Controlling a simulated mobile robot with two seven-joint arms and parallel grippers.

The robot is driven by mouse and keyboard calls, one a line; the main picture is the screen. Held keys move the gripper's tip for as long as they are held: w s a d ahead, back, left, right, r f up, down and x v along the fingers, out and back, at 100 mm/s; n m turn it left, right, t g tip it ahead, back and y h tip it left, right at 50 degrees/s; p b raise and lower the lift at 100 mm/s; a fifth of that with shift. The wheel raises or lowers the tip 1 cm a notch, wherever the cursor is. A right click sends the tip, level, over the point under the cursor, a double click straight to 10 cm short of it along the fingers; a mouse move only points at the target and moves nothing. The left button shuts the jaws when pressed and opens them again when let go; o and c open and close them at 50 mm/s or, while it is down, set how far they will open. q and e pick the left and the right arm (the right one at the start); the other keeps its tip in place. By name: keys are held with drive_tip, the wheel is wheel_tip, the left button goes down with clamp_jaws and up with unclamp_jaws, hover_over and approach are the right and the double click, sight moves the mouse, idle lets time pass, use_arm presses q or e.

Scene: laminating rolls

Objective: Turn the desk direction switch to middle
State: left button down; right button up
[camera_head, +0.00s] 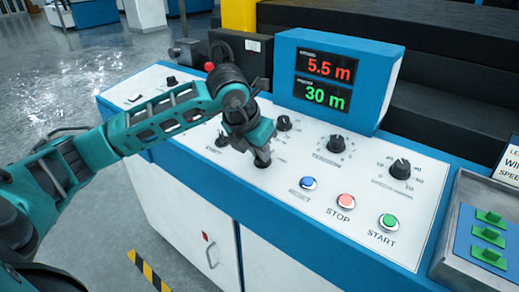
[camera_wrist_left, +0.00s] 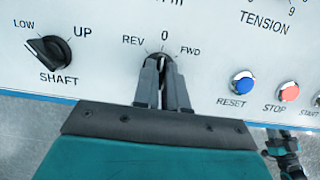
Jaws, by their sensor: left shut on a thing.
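The direction switch is a black rotary knob (camera_wrist_left: 159,57) on the white panel, marked REV, 0 and FWD in the left wrist view. 0 is the middle mark, above the knob. My left gripper (camera_wrist_left: 163,84) is shut on the knob, its fingers pointing towards the 0 mark. The fingers hide most of the knob, so its exact pointing is hard to tell. In the head view my left gripper (camera_head: 262,162) reaches down to the desk panel and covers the switch.
The shaft knob (camera_wrist_left: 48,48) is left of the switch in the wrist view; the blue reset button (camera_wrist_left: 242,83) and red stop button (camera_wrist_left: 288,91) are to the right. The display box (camera_head: 333,80) stands behind. A tray (camera_head: 462,235) with green pieces is at right.

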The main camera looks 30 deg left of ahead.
use_arm(q)
drive_tip(key=c, duration=1.3)
unclamp_jaws()
drive_tip(key=shift+s+f, duration=0.1)
drive_tip(key=shift+f, duration=0.15)
drive_tip(key=shift+o, duration=0.6)
drive_tip(key=shift+r, duration=0.1)
drive_tip(key=shift+r, duration=0.1)
drive_tip(key=v, duration=1.2)
drive_tip(key=shift+r, duration=0.3)
